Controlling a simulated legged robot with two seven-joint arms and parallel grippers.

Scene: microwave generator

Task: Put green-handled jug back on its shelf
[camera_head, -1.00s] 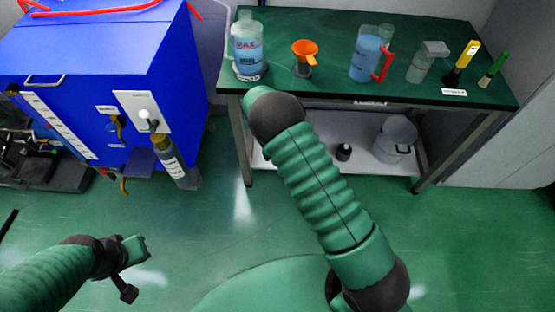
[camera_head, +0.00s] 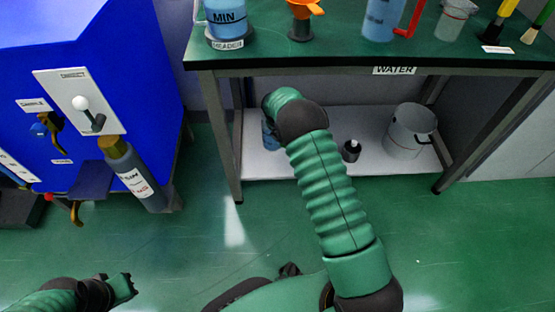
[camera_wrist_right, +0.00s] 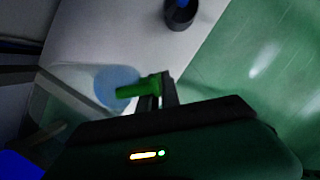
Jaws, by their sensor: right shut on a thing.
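The green-handled jug (camera_wrist_right: 78,92) is clear with blue contents at its base in the right wrist view. My right gripper (camera_wrist_right: 157,92) is shut on its green handle (camera_wrist_right: 138,88). In the head view only a sliver of the jug (camera_head: 269,137) shows left of my right wrist, which hides the right gripper. The jug is at the left part of the white lower shelf (camera_head: 375,145); I cannot tell whether it touches the shelf. My left gripper (camera_head: 122,288) is at the lower left, away from the jug; its jaw opening is unclear.
A small dark cup (camera_head: 351,151) and a grey bucket (camera_head: 407,132) stand on the shelf to the right. The green tabletop (camera_head: 350,40) with several containers is above. A table leg (camera_head: 221,140) is close left, and a blue machine (camera_head: 95,65) stands further left.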

